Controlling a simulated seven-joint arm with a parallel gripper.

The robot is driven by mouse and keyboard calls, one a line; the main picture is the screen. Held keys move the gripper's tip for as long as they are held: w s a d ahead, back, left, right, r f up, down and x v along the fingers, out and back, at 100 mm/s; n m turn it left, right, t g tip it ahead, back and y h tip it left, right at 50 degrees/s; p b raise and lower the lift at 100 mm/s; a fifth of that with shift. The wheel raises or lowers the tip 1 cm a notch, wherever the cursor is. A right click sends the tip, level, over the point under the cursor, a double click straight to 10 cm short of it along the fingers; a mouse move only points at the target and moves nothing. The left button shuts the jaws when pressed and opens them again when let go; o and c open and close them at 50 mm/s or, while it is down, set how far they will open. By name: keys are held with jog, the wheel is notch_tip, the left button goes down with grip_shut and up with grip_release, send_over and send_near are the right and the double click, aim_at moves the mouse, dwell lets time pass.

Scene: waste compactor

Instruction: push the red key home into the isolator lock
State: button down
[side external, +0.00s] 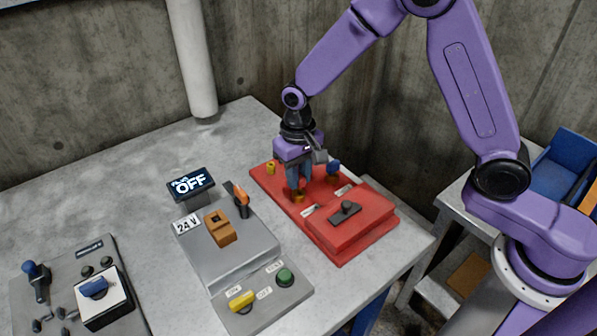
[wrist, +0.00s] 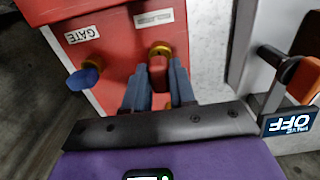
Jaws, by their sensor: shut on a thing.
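My gripper (side external: 299,187) points down over the red lock box (side external: 275,183). In the wrist view its two blue-grey fingers (wrist: 157,90) are shut on the red key (wrist: 158,72). The key is at the brass ring of a lock (wrist: 160,48), beside a white label (wrist: 153,18) whose small print I cannot read clearly. The brass also shows just below the fingers in the side view (side external: 299,199). The key overlaps the ring in the wrist view; how deep it sits I cannot tell. The fingers mostly hide the key in the side view.
A blue key (wrist: 84,76) stands at the lock labelled GATE, near my fingers. Another brass fitting (side external: 271,167) is at the box's far end. A grey panel (side external: 235,255) with an orange-handled lever (side external: 240,196) and an OFF display (side external: 190,184) stands beside the box.

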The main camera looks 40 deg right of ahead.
jog(key=shift+f, duration=1)
dwell(0.8)
jog(key=c, duration=0.8)
grip_release()
jog(key=shift+c, duration=0.2)
jog(key=shift+c, duration=0.4)
jog(key=shift+r, duration=0.1)
jog(key=shift+r, duration=3.45)
